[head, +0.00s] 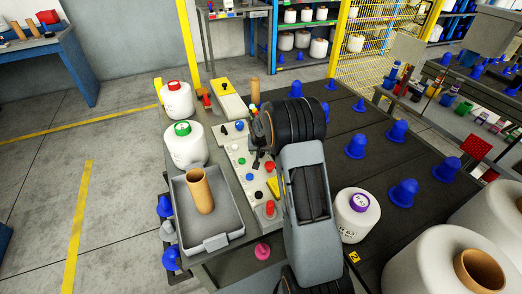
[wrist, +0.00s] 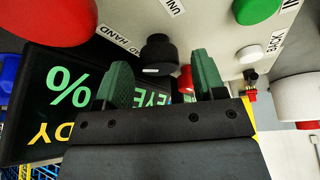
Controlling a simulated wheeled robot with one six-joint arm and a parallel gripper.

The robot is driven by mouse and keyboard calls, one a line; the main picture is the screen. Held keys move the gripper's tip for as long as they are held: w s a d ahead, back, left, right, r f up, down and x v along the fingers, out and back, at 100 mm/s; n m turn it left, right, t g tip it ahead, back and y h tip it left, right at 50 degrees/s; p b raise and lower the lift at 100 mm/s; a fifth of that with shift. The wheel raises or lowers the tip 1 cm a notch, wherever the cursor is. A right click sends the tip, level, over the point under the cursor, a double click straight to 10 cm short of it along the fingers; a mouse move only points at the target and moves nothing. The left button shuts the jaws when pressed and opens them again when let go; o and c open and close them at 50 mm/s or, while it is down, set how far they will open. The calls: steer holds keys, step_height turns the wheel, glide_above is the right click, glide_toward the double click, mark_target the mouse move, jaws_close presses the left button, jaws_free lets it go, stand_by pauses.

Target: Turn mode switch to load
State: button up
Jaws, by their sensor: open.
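The mode switch appears to be the black round knob (wrist: 159,52) on the pale control panel (wrist: 222,38) in the wrist view. Labels reading "HAND" and "UN…", partly cut off, sit beside it, seen upside down. My gripper (wrist: 161,72) is open, with its two green fingers apart on either side of the knob. The knob shows between and just beyond the fingertips; I cannot tell if they touch it. In the head view my gripper (head: 257,160) is small and dark over the panel, and my wrist hides part of the panel.
Near the knob are a large red button (wrist: 45,18), a green button (wrist: 255,8) and a dark display (wrist: 42,120). In the head view a grey tray (head: 216,240) with a brown tube (head: 200,190) stands left of the panel, and a purple-topped bobbin (head: 356,215) right.

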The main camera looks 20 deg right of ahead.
steer(key=shift+w+f, duration=0.15)
steer(key=shift+f, duration=0.1)
steer(key=c, duration=0.9)
